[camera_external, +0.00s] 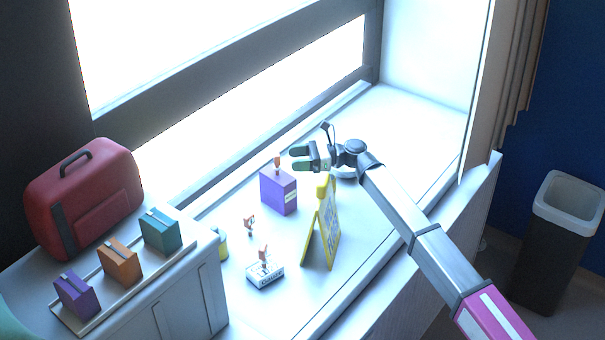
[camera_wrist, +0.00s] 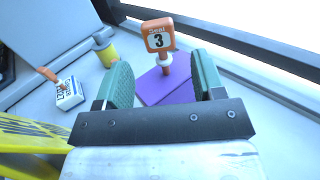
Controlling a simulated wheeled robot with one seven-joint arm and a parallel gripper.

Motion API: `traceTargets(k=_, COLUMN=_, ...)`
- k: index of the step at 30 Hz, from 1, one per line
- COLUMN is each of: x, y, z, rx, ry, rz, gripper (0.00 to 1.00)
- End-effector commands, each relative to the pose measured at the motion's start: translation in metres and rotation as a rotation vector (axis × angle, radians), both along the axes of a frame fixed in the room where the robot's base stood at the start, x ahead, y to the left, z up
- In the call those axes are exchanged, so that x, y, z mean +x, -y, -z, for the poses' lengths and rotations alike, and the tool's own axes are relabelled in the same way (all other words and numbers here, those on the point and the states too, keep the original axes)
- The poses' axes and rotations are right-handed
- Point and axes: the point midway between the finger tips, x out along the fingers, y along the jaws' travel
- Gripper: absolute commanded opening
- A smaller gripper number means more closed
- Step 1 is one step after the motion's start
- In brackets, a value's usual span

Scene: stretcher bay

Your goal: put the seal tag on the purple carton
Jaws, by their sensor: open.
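The purple carton (camera_external: 279,194) stands upright on the windowsill. An orange and white seal tag (camera_external: 277,162) stands upright on its top. In the wrist view this tag (camera_wrist: 159,38) reads "Seal 3", and the carton's purple top (camera_wrist: 172,88) shows below it. My gripper (camera_external: 297,158) is open and empty, with its green-padded fingers just right of the tag and pointing at it. In the wrist view my gripper (camera_wrist: 163,85) has the tag beyond and between its fingertips, with no contact visible. Another orange and white tag (camera_external: 249,223) stands on the sill.
A white labelled box (camera_external: 265,273) with an orange-topped piece, a yellow folding sign (camera_external: 322,235) and a yellow can (camera_external: 221,244) stand nearby. A tray (camera_external: 103,308) with small purple, orange and teal cartons and a red case (camera_external: 95,195) are at left. The sill's far right is clear.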

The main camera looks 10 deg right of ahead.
Motion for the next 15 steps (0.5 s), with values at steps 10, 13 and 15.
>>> traceTargets(k=10, x=0.0, y=0.039, z=0.0, rx=0.0, ry=0.0, rz=0.0, gripper=0.63)
traceTargets(k=13, x=0.0, y=0.041, z=0.0, rx=0.0, ry=0.0, rz=-0.001, gripper=0.63)
traceTargets(k=15, x=0.0, y=0.041, z=0.0, rx=0.0, ry=0.0, rz=-0.001, gripper=0.63)
